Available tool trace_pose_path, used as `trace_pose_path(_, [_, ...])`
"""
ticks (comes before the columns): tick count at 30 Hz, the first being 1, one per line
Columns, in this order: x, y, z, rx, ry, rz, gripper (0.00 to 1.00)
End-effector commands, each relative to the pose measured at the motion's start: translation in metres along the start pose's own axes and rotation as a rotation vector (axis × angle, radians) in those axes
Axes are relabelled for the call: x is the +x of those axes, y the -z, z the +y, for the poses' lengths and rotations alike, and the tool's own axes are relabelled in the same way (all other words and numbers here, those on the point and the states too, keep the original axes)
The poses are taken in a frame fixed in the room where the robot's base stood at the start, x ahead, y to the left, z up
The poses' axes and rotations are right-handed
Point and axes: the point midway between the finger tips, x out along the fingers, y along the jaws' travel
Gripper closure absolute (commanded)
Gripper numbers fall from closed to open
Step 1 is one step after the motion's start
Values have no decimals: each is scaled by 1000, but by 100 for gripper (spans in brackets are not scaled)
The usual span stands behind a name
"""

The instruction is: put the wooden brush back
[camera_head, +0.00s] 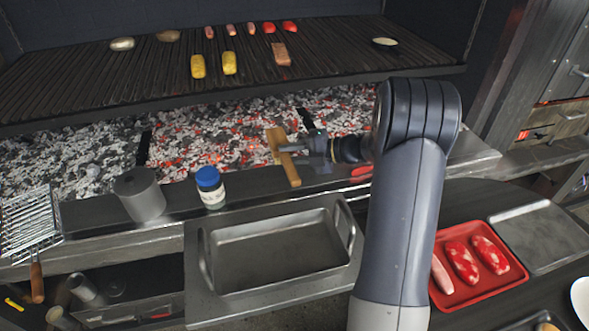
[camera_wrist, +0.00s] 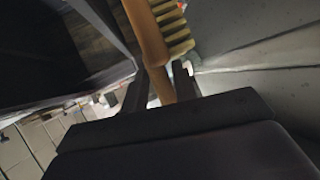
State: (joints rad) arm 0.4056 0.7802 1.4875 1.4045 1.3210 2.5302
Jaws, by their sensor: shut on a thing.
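The wooden brush (camera_head: 283,160) is in my gripper (camera_head: 297,147) in the head view, above the ledge in front of the ember bed. In the wrist view the brush's wooden body (camera_wrist: 145,38) runs up from between the two fingers of my gripper (camera_wrist: 167,84), with pale yellow bristles on its right side. My gripper is shut on the wooden part. The brush is tilted in the head view, its lower end near the ledge; I cannot tell whether it touches.
A blue-lidded jar (camera_head: 210,188) and a grey cylinder (camera_head: 140,194) stand on the ledge to the left. A metal pan (camera_head: 275,225) lies in front. A red meat tray (camera_head: 478,262) is at right. The grill grate (camera_head: 330,45) with food spans the back. A wire basket (camera_head: 28,222) is at far left.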

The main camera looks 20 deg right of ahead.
Motion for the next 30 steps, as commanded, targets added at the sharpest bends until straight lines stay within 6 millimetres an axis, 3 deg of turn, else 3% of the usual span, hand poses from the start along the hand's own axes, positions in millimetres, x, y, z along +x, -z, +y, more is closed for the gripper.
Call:
trace_pose_path(1, [5, -5, -7, -10, -7, -1, 100])
trace_pose_path(6, [10, -13, -6, -19, -21, -5, 100])
trace_pose_path(14, [13, -15, -10, -22, -25, -7, 100])
trace_pose_path(30, [26, -18, -55, -23, -24, -7, 100])
